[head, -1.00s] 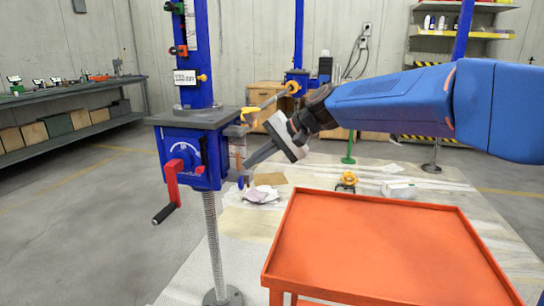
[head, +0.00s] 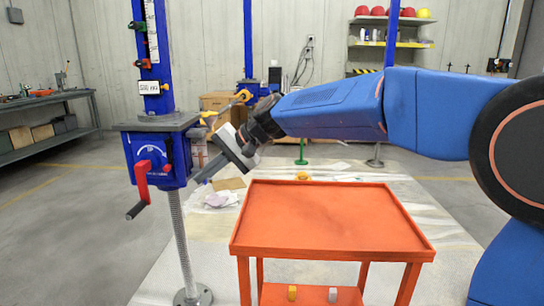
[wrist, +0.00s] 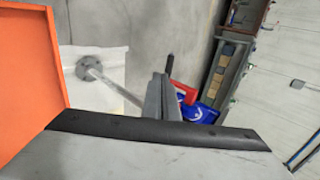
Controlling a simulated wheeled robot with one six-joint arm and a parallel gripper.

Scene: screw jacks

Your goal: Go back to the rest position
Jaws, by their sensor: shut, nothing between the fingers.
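My gripper (head: 205,174) is shut and empty. In the head view it points down and left, close to the right side of the blue screw jack housing (head: 158,158); whether it touches cannot be told. The jack has a red crank (head: 141,180) with a dark handle, and it sits on a grey threaded post (head: 182,240). In the wrist view my closed fingers (wrist: 160,92) stand upright in the middle, with the red crank (wrist: 186,93) and blue housing (wrist: 200,112) just behind them to the right.
An orange cart (head: 330,220) with an empty top stands right of the jack, below my arm. Small yellow and grey pieces lie on its lower shelf. A workbench (head: 45,105) stands far left. Bare floor lies at the lower left.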

